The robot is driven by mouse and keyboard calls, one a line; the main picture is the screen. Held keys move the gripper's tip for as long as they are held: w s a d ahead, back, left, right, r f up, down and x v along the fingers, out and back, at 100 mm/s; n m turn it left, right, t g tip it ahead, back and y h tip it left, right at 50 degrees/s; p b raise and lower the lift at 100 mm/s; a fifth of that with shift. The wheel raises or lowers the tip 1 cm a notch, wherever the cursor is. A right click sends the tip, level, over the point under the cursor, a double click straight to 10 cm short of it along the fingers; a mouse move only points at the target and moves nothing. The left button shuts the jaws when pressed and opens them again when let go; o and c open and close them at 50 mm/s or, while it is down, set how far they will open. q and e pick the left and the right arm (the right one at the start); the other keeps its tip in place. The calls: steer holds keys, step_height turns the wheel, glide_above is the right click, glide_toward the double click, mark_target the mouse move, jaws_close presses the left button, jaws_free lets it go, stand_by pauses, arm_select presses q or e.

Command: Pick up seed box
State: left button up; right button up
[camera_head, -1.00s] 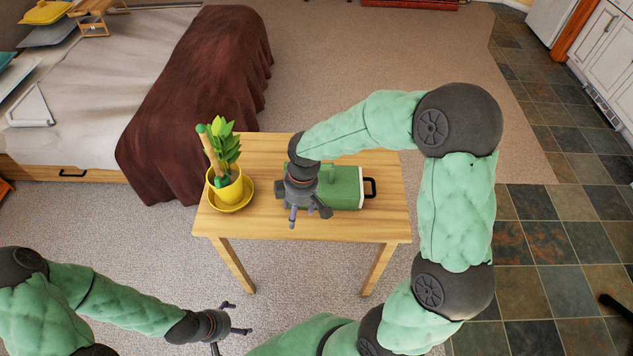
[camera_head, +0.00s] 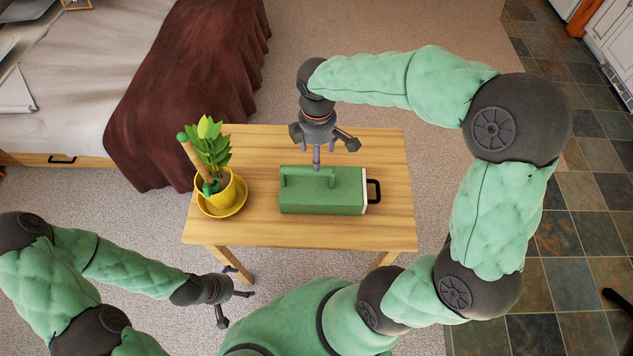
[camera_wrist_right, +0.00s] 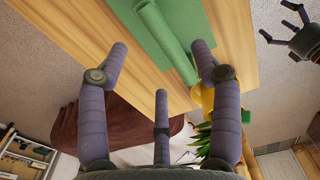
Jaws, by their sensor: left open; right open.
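The seed box is the green box (camera_head: 335,196) with a bar handle along its top. It lies on the wooden table, with a white strip and a dark side handle at its right end. It also shows in the right wrist view (camera_wrist_right: 122,22), partly cut off by the top edge. My right gripper (camera_head: 318,153) is open and empty, with its fingers pointing down above the far side of the box, by the top handle. I cannot tell how high it is. My left gripper (camera_head: 238,296) is open and empty, low in front of the table's left leg.
A yellow pot (camera_head: 216,192) with a leafy plant and a stake stands on a yellow saucer, left of the box. The wooden table (camera_head: 387,226) has free room at its front and right. A bed with a brown blanket (camera_head: 195,80) stands behind at the left.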

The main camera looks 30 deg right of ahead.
step_height(320, 180, down, 3)
steer(key=shift+r, duration=0.2)
steer(key=shift+f+b, duration=0.35)
steer(key=shift+f, duration=0.1)
steer(key=b, duration=0.2)
glide_above(321, 184)
steer(key=w, duration=0.1)
steer(key=f, duration=0.5)
steer(key=shift+w+a, duration=0.15)
steer(key=shift+a, duration=0.25)
jaws_close()
